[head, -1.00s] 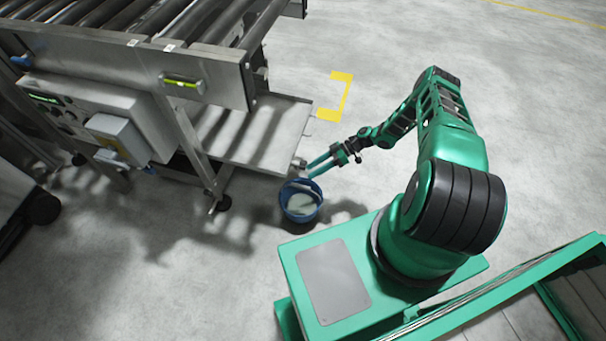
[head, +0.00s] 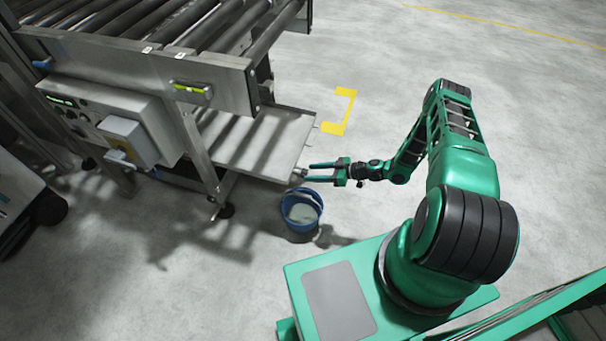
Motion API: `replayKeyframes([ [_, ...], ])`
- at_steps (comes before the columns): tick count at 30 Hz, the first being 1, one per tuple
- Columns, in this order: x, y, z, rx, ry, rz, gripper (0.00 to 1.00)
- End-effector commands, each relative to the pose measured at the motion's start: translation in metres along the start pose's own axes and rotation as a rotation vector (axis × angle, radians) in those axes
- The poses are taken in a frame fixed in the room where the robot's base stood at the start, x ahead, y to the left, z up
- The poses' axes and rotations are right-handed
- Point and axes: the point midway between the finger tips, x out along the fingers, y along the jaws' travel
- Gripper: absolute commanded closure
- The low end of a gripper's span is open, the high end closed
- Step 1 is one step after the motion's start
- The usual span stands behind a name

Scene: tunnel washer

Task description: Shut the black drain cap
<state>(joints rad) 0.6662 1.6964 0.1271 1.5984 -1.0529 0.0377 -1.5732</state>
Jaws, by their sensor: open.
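My gripper (head: 321,173) is open, with its two fingers pointing left at the right edge of the low metal drip tray (head: 262,143). The fingertips are at or very near a small fitting (head: 299,172) on the tray's front right corner. The black drain cap is too small to make out; it may be hidden at the fingertips. I cannot tell whether the fingers touch the fitting.
A blue bucket (head: 287,211) with pale liquid stands on the floor just below the tray corner. The roller conveyor (head: 215,70) and a grey control box (head: 128,138) are at left. A yellow floor mark (head: 347,112) lies behind my gripper. The floor to the right is clear.

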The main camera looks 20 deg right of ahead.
Motion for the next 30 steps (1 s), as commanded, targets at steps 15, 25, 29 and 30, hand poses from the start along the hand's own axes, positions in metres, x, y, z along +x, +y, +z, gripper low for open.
replayKeyframes([
  [15, 0.05, -0.001, -0.001, 0.0, 0.0, -0.001, 0.49],
  [25, 0.049, -0.001, 0.0, 0.0, -0.001, -0.001, 0.78],
  [29, 0.049, 0.0, 0.0, 0.0, -0.001, 0.0, 0.91],
  [30, 0.049, 0.0, 0.0, 0.001, -0.001, -0.001, 0.91],
])
